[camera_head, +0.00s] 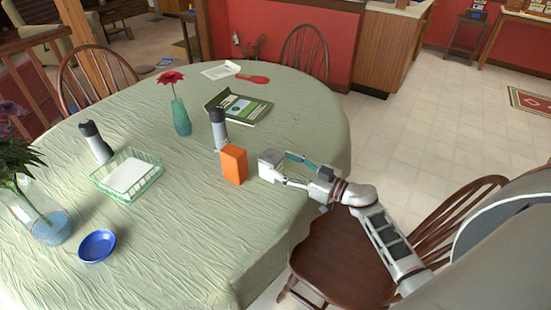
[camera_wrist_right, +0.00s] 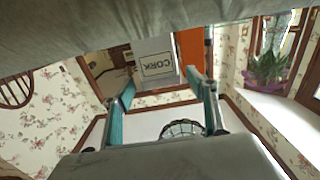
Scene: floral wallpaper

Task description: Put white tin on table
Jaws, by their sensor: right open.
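The white tin (camera_head: 271,163) stands on the green-clothed table (camera_head: 185,215) near its right side, beside an orange box. In the right wrist view, which looks upside down with the cloth at the top, the tin (camera_wrist_right: 154,62) shows a "CORK" label. My right gripper (camera_head: 283,169) is open, its fingers pointing at the tin from the right. In the wrist view my right gripper (camera_wrist_right: 160,88) has one finger toward each side of the tin, at about its near face. I cannot tell whether they touch it. My left gripper is not in view.
The orange box (camera_head: 234,164) is close left of the tin, with a dark-topped bottle (camera_head: 218,130) behind it. A book (camera_head: 239,108), a flower vase (camera_head: 181,118), a green basket (camera_head: 155,180) and a blue bowl (camera_head: 97,246) also stand there. The front cloth is clear.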

